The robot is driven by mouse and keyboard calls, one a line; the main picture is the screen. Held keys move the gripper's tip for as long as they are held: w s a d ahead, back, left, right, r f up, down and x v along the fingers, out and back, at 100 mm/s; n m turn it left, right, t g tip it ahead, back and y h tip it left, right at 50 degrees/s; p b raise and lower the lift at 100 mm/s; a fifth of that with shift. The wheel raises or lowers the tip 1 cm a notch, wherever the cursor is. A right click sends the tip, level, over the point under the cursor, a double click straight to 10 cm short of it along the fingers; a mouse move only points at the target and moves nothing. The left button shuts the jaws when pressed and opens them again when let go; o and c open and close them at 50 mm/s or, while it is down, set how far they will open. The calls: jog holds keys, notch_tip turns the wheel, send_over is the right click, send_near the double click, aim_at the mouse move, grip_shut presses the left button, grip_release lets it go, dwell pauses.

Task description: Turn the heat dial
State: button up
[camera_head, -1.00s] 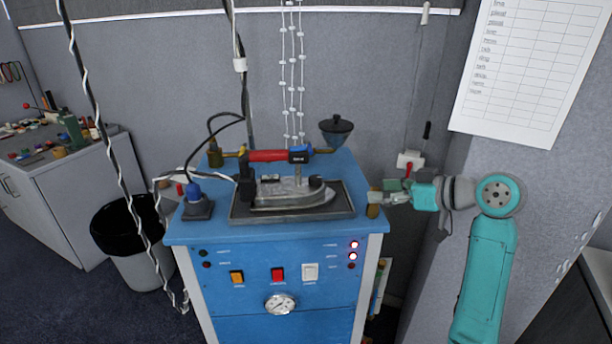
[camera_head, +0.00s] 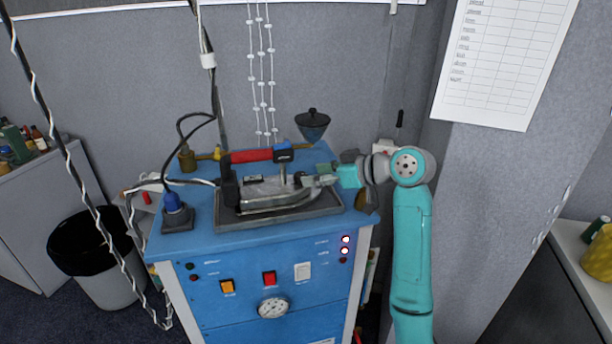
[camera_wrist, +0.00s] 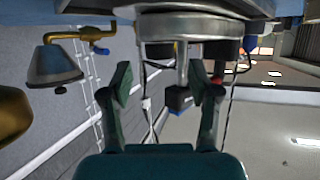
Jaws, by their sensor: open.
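A grey metal iron (camera_head: 268,203) lies on a dark tray (camera_head: 240,220) on top of the blue cabinet (camera_head: 200,244). A small dark knob (camera_head: 299,178) shows at the iron's right part; I cannot tell whether it is the heat dial. My gripper (camera_head: 318,181) reaches in from the right, just beside that knob, over the iron's right end. In the wrist view my gripper (camera_wrist: 166,90) is open, its fingers apart and empty. A silver body (camera_wrist: 185,25), apparently the iron, fills the top of that view beyond the fingers. Contact cannot be told.
Cables hang on the left, above a bin (camera_head: 90,245).

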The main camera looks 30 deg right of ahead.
jog(key=shift+x, duration=1.7)
jog(key=c, duration=1.2)
